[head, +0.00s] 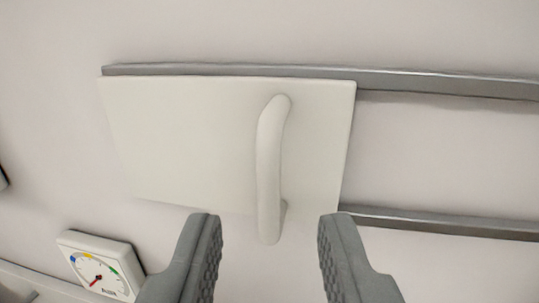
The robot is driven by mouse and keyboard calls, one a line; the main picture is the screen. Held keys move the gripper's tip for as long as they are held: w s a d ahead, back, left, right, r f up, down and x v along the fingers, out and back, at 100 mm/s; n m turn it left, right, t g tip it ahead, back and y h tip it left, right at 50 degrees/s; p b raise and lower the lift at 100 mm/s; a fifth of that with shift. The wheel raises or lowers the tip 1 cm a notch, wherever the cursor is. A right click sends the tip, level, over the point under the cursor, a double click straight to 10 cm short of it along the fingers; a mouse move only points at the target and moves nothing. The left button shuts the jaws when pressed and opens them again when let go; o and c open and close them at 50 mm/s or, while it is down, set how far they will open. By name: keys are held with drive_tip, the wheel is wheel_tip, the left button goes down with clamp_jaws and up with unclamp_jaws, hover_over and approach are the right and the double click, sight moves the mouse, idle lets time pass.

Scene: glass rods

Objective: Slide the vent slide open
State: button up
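The vent slide (180,140) is a flat cream panel on a pale wall, at the left end of two grey rails in the head view. A cream bar handle (269,165) stands out from its right half, running up and down. My gripper (270,222) is open, its two grey fingers at the bottom of the view. The handle's lower end shows in the gap between the fingertips. I cannot tell how near the fingers are in depth, and no contact shows. The panel's lower edge is partly hidden by the left finger.
The upper rail (450,84) and lower rail (450,223) run on to the right of the panel, with bare wall between them. A small white gauge (101,264) with a coloured dial is at the lower left. A dark object is cut off at the left edge.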

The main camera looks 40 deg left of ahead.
sight(269, 190)
drive_tip(key=shift+x, duration=1.7)
clamp_jaws()
